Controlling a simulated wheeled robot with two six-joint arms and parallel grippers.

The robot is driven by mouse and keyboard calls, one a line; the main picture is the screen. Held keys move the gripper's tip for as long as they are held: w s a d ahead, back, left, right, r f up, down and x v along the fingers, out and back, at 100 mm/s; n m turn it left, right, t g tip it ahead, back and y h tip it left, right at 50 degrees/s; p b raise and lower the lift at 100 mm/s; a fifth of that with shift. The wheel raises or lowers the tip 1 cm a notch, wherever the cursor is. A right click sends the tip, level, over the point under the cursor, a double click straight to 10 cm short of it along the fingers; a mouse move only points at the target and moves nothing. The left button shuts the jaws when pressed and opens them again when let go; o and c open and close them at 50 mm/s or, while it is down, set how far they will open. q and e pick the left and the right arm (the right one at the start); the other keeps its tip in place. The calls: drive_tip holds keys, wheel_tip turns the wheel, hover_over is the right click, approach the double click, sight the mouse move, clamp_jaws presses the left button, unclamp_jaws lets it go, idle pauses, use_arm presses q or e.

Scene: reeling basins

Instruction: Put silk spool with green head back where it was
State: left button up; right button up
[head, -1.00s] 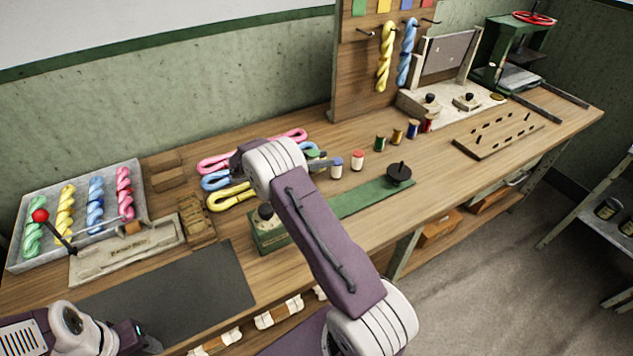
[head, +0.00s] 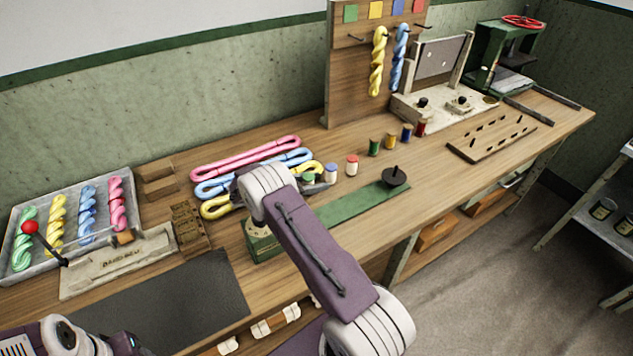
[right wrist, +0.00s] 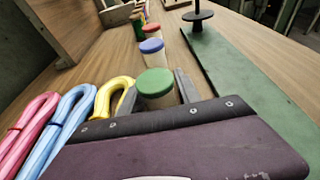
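The silk spool with the green head (head: 309,179) is upright at the near left end of a row with a blue-topped spool (head: 331,174) and a red-topped spool (head: 352,166). It appears at bench height. In the right wrist view, the green-headed spool (right wrist: 155,84) is between the two fingers of my right gripper (right wrist: 156,90), which sit close against its sides; the gripper looks shut on it. In the head view my right forearm hides part of the gripper. My left arm shows at the bottom left, but its gripper is out of view.
Pink, blue and yellow skeins (head: 245,160) lie just left of the gripper. A green strip with a black post (head: 395,177) lies to the right. Several thread spools (head: 390,141) stand farther along. A tray of twisted skeins (head: 12,262) is at far left.

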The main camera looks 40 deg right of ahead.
drive_tip(key=shift+a+r, duration=0.2)
drive_tip(key=shift+r, duration=0.05)
drive_tip(key=v, duration=1.1)
drive_tip(key=shift+w+a+r+b, duration=0.1)
drive_tip(key=shift+a+r+b, duration=0.05)
drive_tip(key=shift+a+b, duration=0.15)
drive_tip(key=shift+d, duration=0.1)
